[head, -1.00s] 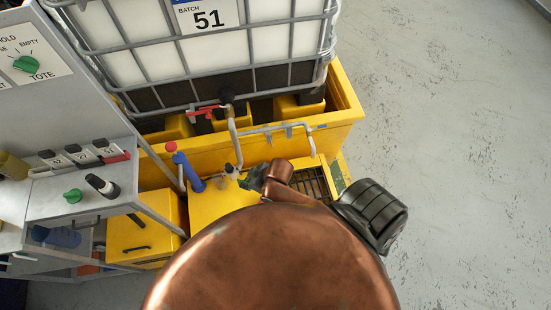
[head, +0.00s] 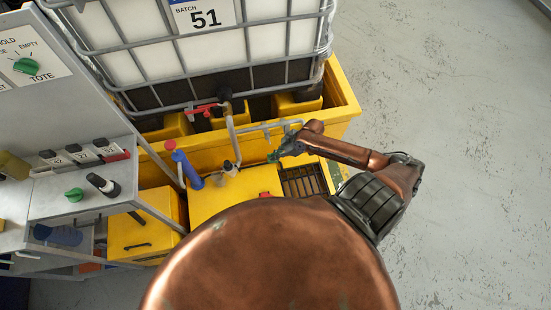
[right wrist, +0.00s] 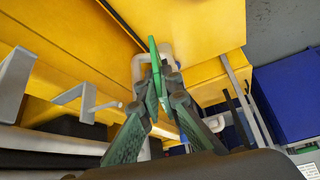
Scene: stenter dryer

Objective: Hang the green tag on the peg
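My right gripper (head: 277,153) is at the yellow trough's near side, just below a grey rail. In the right wrist view its green-padded fingers (right wrist: 157,95) close on a thin green tag (right wrist: 154,62), seen nearly edge-on and pointing away from the wrist. In the head view the tag (head: 272,156) is a small green patch at the fingertips. A grey bracket with a short peg (right wrist: 108,106) shows to the left of the tag in the wrist view, apart from it. My left gripper is not in view.
A blue post with a red cap (head: 187,170) and a valve (head: 229,167) stand left of the gripper. A grey control panel (head: 70,205) is further left. Open floor lies right.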

